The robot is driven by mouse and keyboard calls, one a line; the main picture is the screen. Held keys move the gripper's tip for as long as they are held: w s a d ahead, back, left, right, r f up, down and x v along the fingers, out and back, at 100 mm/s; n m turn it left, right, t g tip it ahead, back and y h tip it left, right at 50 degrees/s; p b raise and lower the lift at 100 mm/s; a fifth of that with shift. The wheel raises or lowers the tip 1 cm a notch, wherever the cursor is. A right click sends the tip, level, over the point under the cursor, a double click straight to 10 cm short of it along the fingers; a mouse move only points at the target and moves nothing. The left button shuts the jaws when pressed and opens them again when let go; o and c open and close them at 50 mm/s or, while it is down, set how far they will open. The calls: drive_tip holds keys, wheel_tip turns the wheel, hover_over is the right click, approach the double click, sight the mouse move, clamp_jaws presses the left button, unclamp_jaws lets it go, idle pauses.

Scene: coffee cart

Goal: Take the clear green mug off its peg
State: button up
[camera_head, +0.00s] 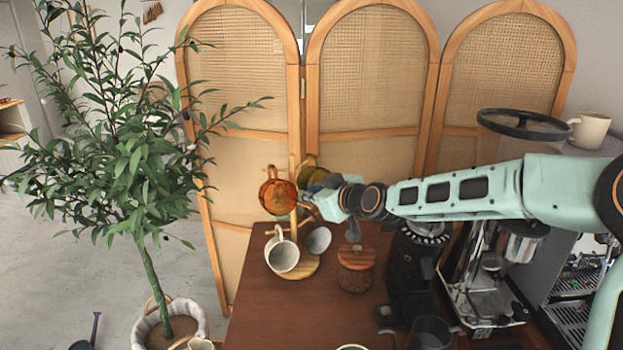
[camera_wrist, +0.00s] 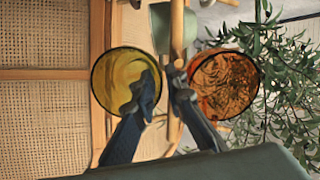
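The clear yellow-green mug (camera_wrist: 112,72) hangs on the mug tree beside the wooden post (camera_wrist: 177,30). In the head view the mug (camera_head: 309,168) shows only in part behind my gripper (camera_head: 312,192). In the wrist view my gripper (camera_wrist: 163,88) has its fingers apart. The left finger overlaps the mug's round opening, and the right finger lies outside its rim, near the post. I cannot tell whether either finger touches the mug. The mug's handle and peg are not clearly seen.
A clear orange mug (camera_head: 278,193) hangs across the post, close to my right finger in the wrist view (camera_wrist: 223,85). A white mug (camera_head: 284,257) and a grey mug (camera_head: 318,240) are lower on the tree. A wood-lidded jar (camera_head: 355,268) stands beside it. Folding screens (camera_head: 370,75) stand behind.

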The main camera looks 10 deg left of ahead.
drive_tip(key=shift+c, duration=0.5)
clamp_jaws()
drive_tip(key=shift+w+r, duration=0.1)
drive_tip(key=shift+r, duration=0.05)
